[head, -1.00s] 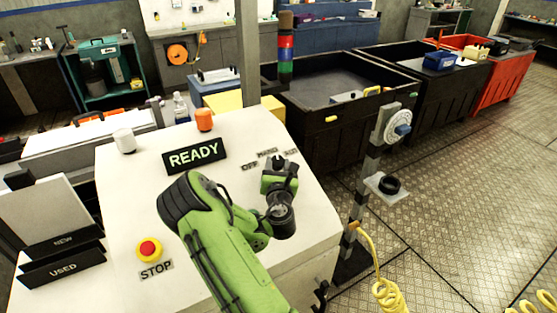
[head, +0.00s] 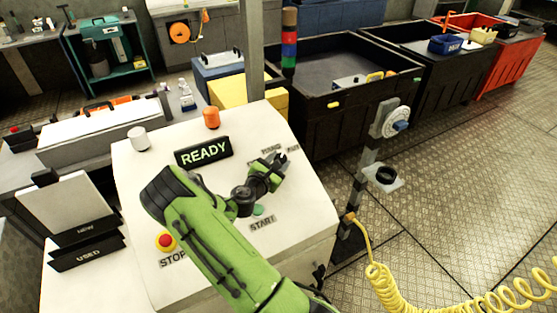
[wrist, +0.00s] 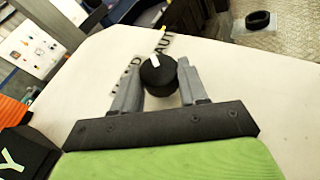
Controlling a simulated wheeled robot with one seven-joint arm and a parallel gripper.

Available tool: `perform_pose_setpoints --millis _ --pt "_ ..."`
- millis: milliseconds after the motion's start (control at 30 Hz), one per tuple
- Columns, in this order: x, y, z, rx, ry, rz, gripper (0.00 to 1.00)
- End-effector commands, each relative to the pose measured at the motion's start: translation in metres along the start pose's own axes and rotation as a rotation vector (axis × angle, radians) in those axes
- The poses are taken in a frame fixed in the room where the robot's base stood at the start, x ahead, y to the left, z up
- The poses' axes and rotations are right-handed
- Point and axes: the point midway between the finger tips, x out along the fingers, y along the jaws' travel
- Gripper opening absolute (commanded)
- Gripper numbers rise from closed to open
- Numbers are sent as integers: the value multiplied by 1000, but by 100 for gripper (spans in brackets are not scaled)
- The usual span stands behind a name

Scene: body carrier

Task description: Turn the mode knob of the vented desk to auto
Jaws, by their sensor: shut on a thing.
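The mode knob (wrist: 158,76) is black and round with a white pointer mark. It sits on the sloping white top of the desk (head: 140,220). My gripper (wrist: 159,70) is shut on it, one grey finger on each side. In the wrist view the white mark lies at the knob's far edge, near the partly covered AUTO label (wrist: 163,42); another partly hidden label is at the left. In the head view my gripper (head: 281,161) covers most of the knob, below the small labels.
A READY display (head: 204,151), white lamp (head: 139,139) and orange lamp (head: 211,118) stand at the desk's back. A red stop button (head: 166,241) and green start button (head: 258,210) are near my arm. A post with a dial (head: 398,126) stands to the right.

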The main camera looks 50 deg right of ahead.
Motion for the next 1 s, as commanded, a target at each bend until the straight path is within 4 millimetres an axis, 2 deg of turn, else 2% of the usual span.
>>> perform_pose_setpoints --millis 367,400,533,833,933,1000 --pt "0 1 3 2 -7 0 13" --pt "0 1 3 2 -7 0 49" --pt "0 1 2 1 -5 0 69" --pt "-2 1 0 0 -2 0 69" --pt "-17 1 -1 0 1 2 69" --pt "-34 1 -2 -2 1 2 69"
